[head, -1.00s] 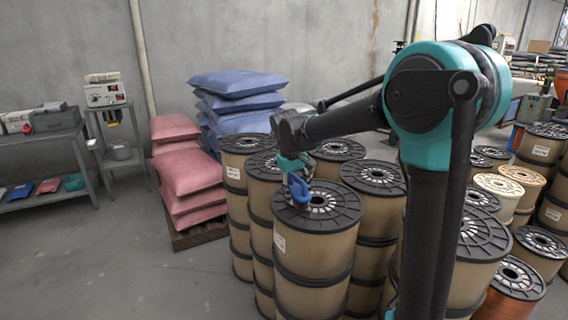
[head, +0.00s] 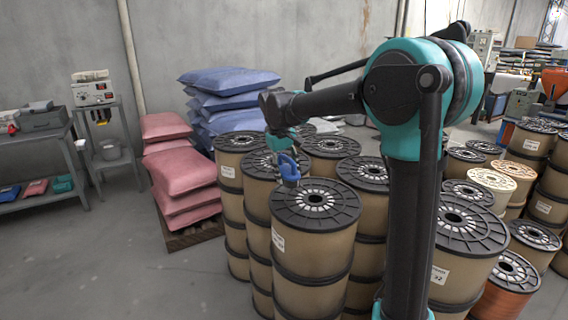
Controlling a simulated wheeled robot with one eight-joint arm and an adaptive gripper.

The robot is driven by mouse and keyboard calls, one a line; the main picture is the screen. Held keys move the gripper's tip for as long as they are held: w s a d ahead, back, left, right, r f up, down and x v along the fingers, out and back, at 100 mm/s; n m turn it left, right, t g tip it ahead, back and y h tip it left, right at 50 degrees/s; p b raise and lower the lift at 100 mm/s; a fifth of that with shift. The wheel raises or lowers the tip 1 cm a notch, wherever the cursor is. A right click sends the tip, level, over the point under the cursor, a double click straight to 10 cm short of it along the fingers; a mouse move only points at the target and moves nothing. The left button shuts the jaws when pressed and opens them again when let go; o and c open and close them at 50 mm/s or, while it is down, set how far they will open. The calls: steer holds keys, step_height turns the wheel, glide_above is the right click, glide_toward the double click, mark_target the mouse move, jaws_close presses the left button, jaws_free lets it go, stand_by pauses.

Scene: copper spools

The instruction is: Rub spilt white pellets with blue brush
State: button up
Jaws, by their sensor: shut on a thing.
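My gripper (head: 283,150) is shut on the blue brush (head: 289,171) and points down. The brush hangs over the far-left part of the top of the nearest copper spool stack (head: 316,204). Whether its lower end touches the black flange or is a little above it, I cannot tell. The flange is a black ribbed disc with pale speckles around its hub; I cannot make out for sure whether these are white pellets or part of the hub.
More spool stacks (head: 362,172) stand close behind and to the right. Pink sacks (head: 180,170) and blue sacks (head: 228,100) are piled at the left. A grey bench (head: 40,150) stands at the far left. The floor (head: 130,270) at the front left is clear.

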mark_target(287, 158)
steer(key=shift+r, duration=2)
